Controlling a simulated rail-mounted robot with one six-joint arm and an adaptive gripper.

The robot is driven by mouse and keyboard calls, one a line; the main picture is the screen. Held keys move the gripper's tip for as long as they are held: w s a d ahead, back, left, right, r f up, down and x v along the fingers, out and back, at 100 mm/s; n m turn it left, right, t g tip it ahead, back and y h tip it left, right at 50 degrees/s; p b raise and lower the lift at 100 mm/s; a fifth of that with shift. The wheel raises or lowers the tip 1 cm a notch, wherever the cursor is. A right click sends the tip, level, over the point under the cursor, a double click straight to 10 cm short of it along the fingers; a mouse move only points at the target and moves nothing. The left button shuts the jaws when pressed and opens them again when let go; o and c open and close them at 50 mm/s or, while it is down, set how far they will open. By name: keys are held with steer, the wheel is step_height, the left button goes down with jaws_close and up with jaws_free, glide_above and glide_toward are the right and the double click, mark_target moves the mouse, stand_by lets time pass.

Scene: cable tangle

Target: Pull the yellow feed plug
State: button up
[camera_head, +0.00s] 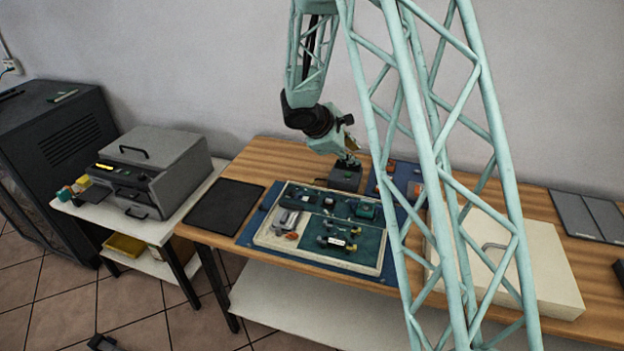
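No yellow feed plug can be made out for certain. A small yellow piece (104,166) shows on the dark front strip of a grey boxy machine (158,160) on the white side table at left. Another small yellow piece (83,180) lies among orange and teal pieces beside that machine. My gripper (347,161) points down over a dark grey box (345,178) at the back of the wooden bench, well to the right of both yellow pieces. Its fingers are small and dark here, so I cannot tell whether they touch the box or hold anything.
A pale-rimmed tray (376,268) of connectors and parts sits on a blue mat mid-bench. A black mat (224,207) lies left of it. A cream case (548,275) is at right, partly behind my arm's lattice. A black cabinet (60,135) stands far left.

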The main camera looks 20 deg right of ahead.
steer(key=m, duration=0.2)
step_height(320, 180, up, 4)
steer(key=f+m+g+y+p, duration=0.1)
steer(key=m+g+y+p, duration=0.2)
steer(key=m+y+p, duration=1)
glide_above(312, 181)
steer(key=b, duration=0.6)
steer(key=m+h, duration=0.5)
steer(key=shift+s+r, duration=0.1)
steer(key=shift+r, duration=0.1)
steer(key=shift+f, duration=0.1)
steer(key=shift+f+b, duration=0.6)
steer(key=shift+f, duration=6.15)
steer(key=shift+c, duration=0.8)
jaws_close()
